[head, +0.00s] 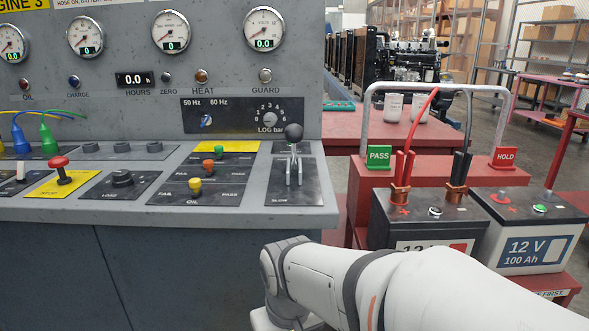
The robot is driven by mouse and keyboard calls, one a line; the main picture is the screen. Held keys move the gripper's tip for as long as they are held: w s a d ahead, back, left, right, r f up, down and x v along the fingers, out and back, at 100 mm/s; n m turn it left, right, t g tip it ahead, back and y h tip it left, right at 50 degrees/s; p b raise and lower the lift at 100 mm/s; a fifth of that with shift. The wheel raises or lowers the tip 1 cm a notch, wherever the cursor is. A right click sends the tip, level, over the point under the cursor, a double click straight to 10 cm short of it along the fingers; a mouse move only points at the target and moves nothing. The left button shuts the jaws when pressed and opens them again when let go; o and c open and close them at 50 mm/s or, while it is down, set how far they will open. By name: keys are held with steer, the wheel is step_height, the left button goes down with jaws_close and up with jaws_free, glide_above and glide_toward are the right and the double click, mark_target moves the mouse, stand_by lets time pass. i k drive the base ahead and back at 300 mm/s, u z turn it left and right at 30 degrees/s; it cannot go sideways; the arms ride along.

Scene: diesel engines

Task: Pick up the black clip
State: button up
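The black clip (461,168) has two black handles pointing up and copper-coloured jaws. It stands upright at the right-hand terminal of the left battery (427,214). Whether its jaws grip the terminal is too small to tell. A red clip (404,165) stands upright on the same battery's left terminal, marked with a red plus, with a red cable rising from it. My arm crosses the bottom of the head view, in front of the batteries. Its wrist bends down at the lower left, and my gripper is out of view below the frame.
A second battery (533,252), marked 12 V 100 Ah, stands at the right. Behind them is a red cart (440,149) with a grey tube handle and PASS (379,157) and HOLD (504,157) signs. A control console (230,180) with levers and knobs fills the left.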

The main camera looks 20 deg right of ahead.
mark_target(460, 168)
steer(key=u, duration=0.85)
steer(key=k, duration=1.4)
steer(key=z, duration=1.55)
steer(key=i, duration=0.85)
